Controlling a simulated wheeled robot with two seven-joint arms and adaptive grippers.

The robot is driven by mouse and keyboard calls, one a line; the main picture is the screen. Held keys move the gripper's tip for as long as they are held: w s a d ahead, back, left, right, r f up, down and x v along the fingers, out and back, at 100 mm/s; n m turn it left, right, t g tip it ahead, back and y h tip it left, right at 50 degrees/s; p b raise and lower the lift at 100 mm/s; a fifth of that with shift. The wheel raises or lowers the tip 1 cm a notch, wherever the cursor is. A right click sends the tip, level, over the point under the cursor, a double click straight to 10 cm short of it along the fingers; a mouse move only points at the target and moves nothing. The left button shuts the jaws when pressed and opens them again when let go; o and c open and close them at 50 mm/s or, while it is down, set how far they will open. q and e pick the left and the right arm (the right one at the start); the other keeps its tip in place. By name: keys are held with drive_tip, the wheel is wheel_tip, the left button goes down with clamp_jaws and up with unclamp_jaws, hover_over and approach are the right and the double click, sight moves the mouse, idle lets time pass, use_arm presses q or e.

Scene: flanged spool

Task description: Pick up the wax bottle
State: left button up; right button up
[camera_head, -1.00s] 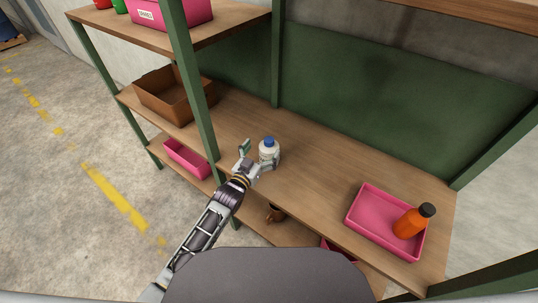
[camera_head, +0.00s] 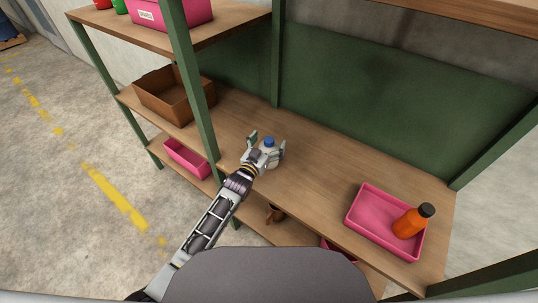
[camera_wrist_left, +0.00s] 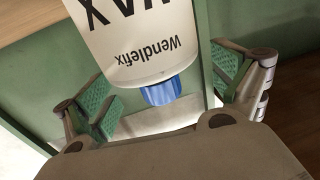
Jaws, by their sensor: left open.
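The wax bottle (camera_head: 271,153) is white with a blue cap and stands on the wooden middle shelf. In the left wrist view the bottle (camera_wrist_left: 137,42) appears upside down, with "WAX" and "Wendlefix" on its label. My left gripper (camera_head: 264,147) is at the bottle and hides part of it in the head view. In the left wrist view the open gripper (camera_wrist_left: 162,85) has a green-padded finger to each side of the bottle, with gaps visible. My right gripper is not in view.
A pink tray (camera_head: 368,203) with an orange bottle (camera_head: 408,224) is on the right of the shelf. A brown box (camera_head: 160,100) is on the left. A green post (camera_head: 195,95) rises left of my gripper. The shelf between bottle and pink tray is clear.

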use_arm(q)
drive_tip(key=shift+w, duration=0.1)
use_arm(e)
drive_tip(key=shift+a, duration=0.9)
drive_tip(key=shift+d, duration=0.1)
